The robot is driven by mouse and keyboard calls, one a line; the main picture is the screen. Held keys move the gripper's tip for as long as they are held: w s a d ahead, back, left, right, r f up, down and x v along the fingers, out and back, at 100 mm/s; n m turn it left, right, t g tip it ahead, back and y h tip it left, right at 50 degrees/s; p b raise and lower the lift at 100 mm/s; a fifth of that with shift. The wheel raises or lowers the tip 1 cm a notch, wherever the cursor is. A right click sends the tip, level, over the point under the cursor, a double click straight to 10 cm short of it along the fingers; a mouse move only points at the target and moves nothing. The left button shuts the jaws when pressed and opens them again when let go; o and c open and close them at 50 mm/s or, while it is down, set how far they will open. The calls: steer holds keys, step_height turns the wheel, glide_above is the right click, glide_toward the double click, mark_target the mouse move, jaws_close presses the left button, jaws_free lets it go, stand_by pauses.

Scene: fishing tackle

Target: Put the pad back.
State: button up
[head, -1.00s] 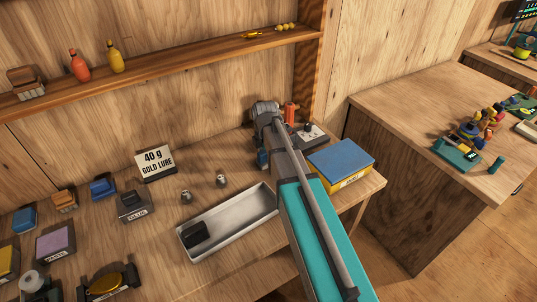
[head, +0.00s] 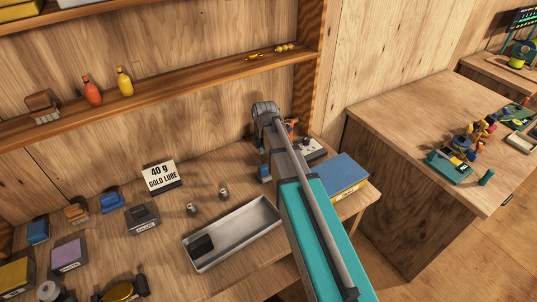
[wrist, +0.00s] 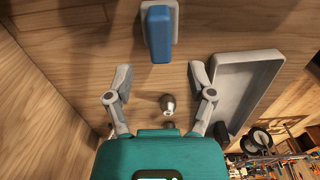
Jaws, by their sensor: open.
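A dark pad-like block (head: 202,245) lies in the left end of the grey metal tray (head: 240,232) in the head view. In the wrist view the tray (wrist: 262,68) is on the right, with a dark block (wrist: 221,131) at its lower end. My gripper (wrist: 159,70) is open and empty, its fingers apart over the wooden bench. A blue block (wrist: 159,34) on a light grey base lies just beyond the fingertips. A small metal weight (wrist: 168,103) shows between the fingers. In the head view my arm hides the gripper. Which block is the pad is not certain.
Several small blocks and labelled boxes, including a grey one (head: 143,219) and a purple-topped one (head: 68,255), stand on the left of the bench. A sign (head: 162,177) reads "40 g GOLD LURE". A blue-topped box (head: 338,174) stands right of my arm.

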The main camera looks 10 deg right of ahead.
mark_target(266, 166)
steer(key=shift+r+p, duration=1.85)
steer(key=shift+r, duration=0.35)
steer(key=shift+s, duration=0.1)
steer(key=s+d+m, duration=0.1)
steer(key=s+m, duration=1.5)
steer(key=m, duration=0.5)
steer(key=shift+d+m, duration=0.15)
steer(key=shift+m, duration=0.15)
